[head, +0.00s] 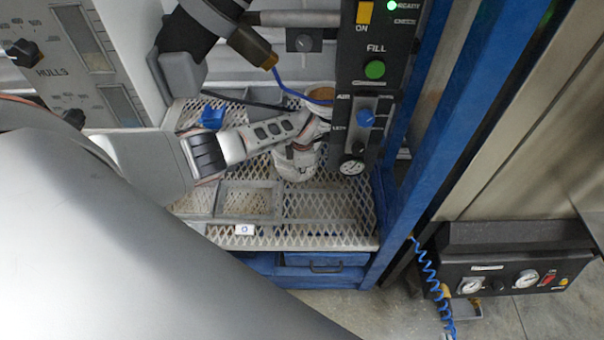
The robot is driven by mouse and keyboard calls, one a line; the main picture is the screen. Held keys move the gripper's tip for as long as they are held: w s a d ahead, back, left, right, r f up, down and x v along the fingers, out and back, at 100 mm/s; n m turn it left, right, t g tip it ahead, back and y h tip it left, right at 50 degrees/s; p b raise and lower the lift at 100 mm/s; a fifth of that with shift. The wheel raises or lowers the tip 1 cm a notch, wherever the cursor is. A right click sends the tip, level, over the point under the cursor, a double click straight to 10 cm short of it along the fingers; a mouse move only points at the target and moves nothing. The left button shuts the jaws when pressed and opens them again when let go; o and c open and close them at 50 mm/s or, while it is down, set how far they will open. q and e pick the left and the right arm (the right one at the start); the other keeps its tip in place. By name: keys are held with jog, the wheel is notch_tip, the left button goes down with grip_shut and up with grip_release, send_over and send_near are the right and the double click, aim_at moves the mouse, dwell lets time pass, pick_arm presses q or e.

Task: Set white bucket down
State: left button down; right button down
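The white bucket (296,166) is at the mesh shelf (330,207), below the fill panel, with brown material showing at its top. My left gripper (304,142) reaches in from the left and overlaps the bucket's side. Its fingers are up against the bucket and partly blend with it, so I cannot see whether they are closed on it. The bucket looks roughly upright. I cannot tell whether its base touches the mesh. My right gripper is not in view.
The control panel (375,105) with a green button stands close to the bucket's right. A blue post (455,120) rises beyond it. A blue item (213,117) and a small white tag (244,230) are on the shelf. The front mesh is mostly clear. A blue hose (284,84) hangs above.

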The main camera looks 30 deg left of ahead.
pick_arm(q)
jog(key=shift+r, duration=0.15)
jog(key=shift+f, duration=0.3)
jog(key=c, duration=2.3)
grip_release()
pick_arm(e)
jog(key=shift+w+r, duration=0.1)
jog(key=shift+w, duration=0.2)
pick_arm(q)
jog(key=shift+r, duration=0.1)
